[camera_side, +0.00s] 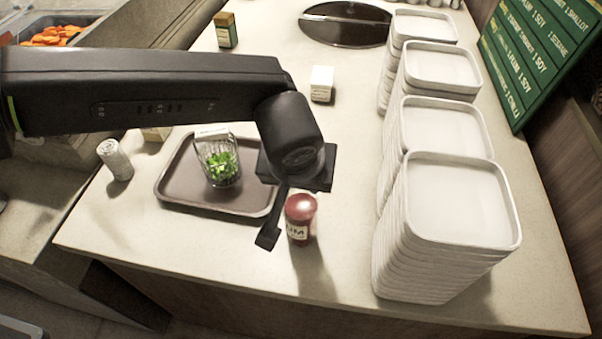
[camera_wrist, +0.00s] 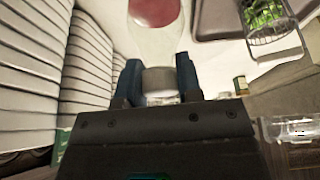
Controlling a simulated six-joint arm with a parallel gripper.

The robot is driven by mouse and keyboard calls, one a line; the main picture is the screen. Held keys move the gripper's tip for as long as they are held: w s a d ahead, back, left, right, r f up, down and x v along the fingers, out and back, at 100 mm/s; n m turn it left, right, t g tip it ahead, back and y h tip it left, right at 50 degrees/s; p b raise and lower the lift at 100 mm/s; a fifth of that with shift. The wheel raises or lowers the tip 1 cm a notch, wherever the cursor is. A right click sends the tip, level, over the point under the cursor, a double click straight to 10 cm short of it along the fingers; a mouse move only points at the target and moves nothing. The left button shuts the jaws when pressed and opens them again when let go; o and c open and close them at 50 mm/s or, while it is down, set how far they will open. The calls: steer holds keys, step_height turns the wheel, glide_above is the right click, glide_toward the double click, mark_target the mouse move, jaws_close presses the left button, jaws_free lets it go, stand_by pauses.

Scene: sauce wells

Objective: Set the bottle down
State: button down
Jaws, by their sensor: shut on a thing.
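The bottle (camera_side: 299,230) has a red top and a pale label with dark letters, of which "UM" is readable. In the side view it looks about upright near the counter's front edge. My gripper (camera_wrist: 158,78) is shut on the bottle. In the side view one finger shows left of the bottle and the other is hidden. A shadow runs forward from the bottle; I cannot tell whether its base touches the counter.
A brown tray (camera_side: 172,184) with a glass of chopped greens (camera_side: 222,167) lies to the left. Tall stacks of white square plates (camera_side: 440,250) stand on the right. A small white box (camera_side: 321,84) stands behind. The counter front between tray and plates is clear.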

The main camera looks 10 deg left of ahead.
steer(key=c, duration=0.8)
jaws_free()
steer(key=shift+f, duration=0.15)
steer(key=v, duration=1.2)
